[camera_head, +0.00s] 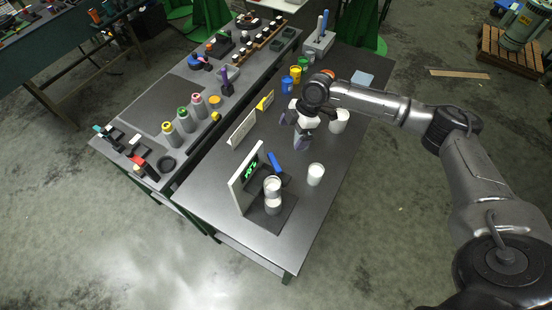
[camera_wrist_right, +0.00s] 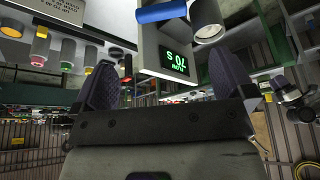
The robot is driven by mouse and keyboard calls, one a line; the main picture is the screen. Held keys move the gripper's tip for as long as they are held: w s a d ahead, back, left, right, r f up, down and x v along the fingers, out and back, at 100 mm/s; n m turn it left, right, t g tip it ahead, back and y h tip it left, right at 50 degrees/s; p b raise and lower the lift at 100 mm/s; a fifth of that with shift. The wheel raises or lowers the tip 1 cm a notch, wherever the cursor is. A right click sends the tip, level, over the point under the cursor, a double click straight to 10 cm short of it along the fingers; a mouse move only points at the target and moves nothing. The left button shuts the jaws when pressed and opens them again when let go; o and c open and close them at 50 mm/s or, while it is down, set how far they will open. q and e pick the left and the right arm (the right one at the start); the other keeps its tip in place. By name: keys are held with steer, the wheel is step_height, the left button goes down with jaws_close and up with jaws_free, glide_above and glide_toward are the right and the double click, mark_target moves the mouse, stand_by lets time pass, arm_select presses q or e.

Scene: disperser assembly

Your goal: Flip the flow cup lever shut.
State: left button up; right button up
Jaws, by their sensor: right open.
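The flow cup stand (camera_head: 245,182) is an upright pale panel with a green display, on a dark base on the right-hand table. A cup (camera_head: 272,186) is held at the panel, with another container (camera_head: 273,206) below it. The blue lever (camera_head: 275,162) sticks out beside the panel, towards my gripper. In the right wrist view the lever (camera_wrist_right: 160,12), the cup (camera_wrist_right: 207,22) and the display panel (camera_wrist_right: 165,50) show beyond the fingers. My right gripper (camera_head: 296,131) is open and empty, above the table and apart from the lever. My left gripper is not in view.
A white cup (camera_head: 315,174) stands close to the stand, and another white container (camera_head: 339,121) stands behind the gripper. Blue, yellow and green pots (camera_head: 295,75) are farther back. A white sign (camera_head: 243,128) stands at the table's left edge. The table's front left is clear.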

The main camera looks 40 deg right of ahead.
mark_target(276, 161)
steer(key=p+x, duration=0.2)
steer(key=x, duration=1.1)
steer(key=shift+a+f, duration=0.2)
steer(key=shift+f, duration=0.05)
steer(key=shift+w, duration=0.1)
steer(key=c, duration=0.9)
steer(key=shift+c, duration=0.2)
steer(key=shift+a, duration=0.1)
